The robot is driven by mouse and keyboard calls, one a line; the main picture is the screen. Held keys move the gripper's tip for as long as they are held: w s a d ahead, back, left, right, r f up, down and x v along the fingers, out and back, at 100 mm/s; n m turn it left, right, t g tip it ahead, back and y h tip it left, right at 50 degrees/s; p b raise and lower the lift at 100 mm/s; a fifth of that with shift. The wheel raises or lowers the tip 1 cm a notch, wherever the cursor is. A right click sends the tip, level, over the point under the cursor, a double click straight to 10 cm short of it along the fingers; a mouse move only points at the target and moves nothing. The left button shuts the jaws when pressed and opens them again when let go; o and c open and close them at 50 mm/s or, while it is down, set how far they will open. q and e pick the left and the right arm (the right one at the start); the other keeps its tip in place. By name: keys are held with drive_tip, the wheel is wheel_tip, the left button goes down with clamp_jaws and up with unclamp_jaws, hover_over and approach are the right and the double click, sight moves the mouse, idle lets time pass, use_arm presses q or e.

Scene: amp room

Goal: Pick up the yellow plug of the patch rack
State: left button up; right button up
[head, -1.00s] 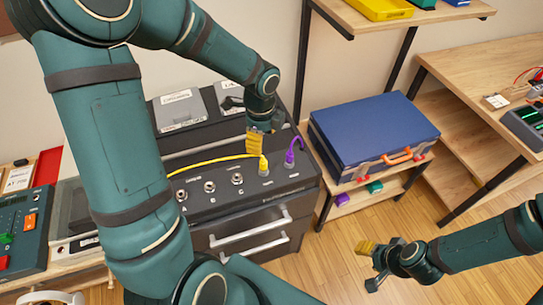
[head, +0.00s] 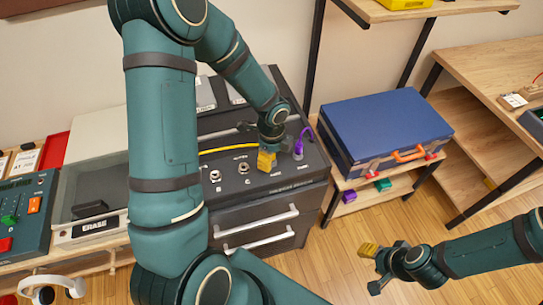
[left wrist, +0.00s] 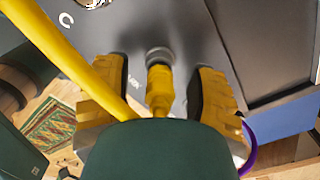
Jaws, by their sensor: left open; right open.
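The yellow plug (left wrist: 159,92) stands in a socket of the black patch rack (head: 228,180), seen in the left wrist view. Its yellow cable (left wrist: 70,55) runs off to the upper left; a stretch of the cable also shows in the head view (head: 226,149). My left gripper (head: 266,162) is down at the rack's top panel and hides the plug in the head view. In the left wrist view its open yellow fingers (left wrist: 160,84) stand on either side of the plug, with gaps visible. My right gripper (head: 372,267) is open and empty above the floor at right.
A purple plug (head: 298,150) with a purple cable stands close to the right of my left gripper. Bare sockets (head: 244,167) lie to the left. A blue case (head: 385,125) on a shelf stands right of the rack.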

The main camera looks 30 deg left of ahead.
use_arm(q)
drive_tip(key=shift+o, duration=0.2)
clamp_jaws()
